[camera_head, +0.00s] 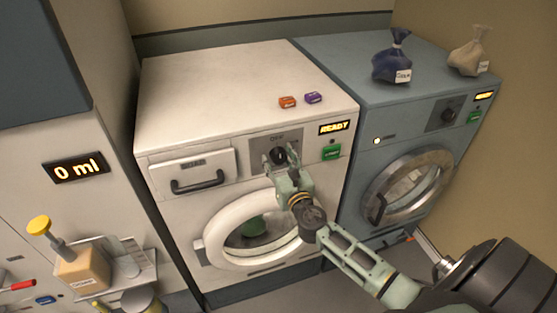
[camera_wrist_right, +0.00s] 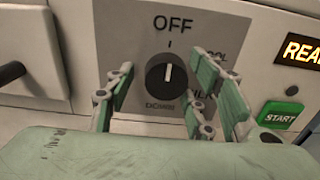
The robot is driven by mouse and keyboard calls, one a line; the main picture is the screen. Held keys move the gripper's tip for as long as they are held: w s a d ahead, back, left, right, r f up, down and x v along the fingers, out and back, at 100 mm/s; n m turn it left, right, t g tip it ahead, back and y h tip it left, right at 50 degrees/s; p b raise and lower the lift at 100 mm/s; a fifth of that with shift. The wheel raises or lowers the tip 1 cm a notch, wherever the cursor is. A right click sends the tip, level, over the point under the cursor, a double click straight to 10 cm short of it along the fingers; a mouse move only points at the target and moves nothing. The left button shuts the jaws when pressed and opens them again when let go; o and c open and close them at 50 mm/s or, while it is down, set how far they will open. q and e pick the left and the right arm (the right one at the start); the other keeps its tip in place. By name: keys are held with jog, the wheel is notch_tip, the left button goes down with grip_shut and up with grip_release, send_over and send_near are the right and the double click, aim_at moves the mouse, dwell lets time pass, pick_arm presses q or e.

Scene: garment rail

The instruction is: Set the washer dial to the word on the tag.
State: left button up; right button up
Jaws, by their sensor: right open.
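The white washer (camera_head: 215,90) has a dark round dial (camera_head: 278,155) on a grey panel. In the right wrist view the dial (camera_wrist_right: 166,74) has its white pointer line upright, towards the word OFF (camera_wrist_right: 173,25). Words at its right and below are partly hidden or too small to read surely. My right gripper (camera_head: 281,161) is open, with its fingers on either side of the dial; in the wrist view it (camera_wrist_right: 161,68) shows no clear grip. A dark blue bag (camera_head: 392,60) on the blue machine carries a white tag (camera_head: 403,76), its word too small to read surely.
A pale bag (camera_head: 469,52) with a tag stands on the blue machine (camera_head: 340,62). Orange (camera_head: 287,102) and purple (camera_head: 313,97) packets lie on the washer. Beside the dial are a READY display (camera_head: 334,127), a green START button (camera_head: 331,152) and a drawer handle (camera_head: 197,181).

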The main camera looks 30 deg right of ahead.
jog(key=shift+c, duration=0.4)
jog(key=c, duration=1)
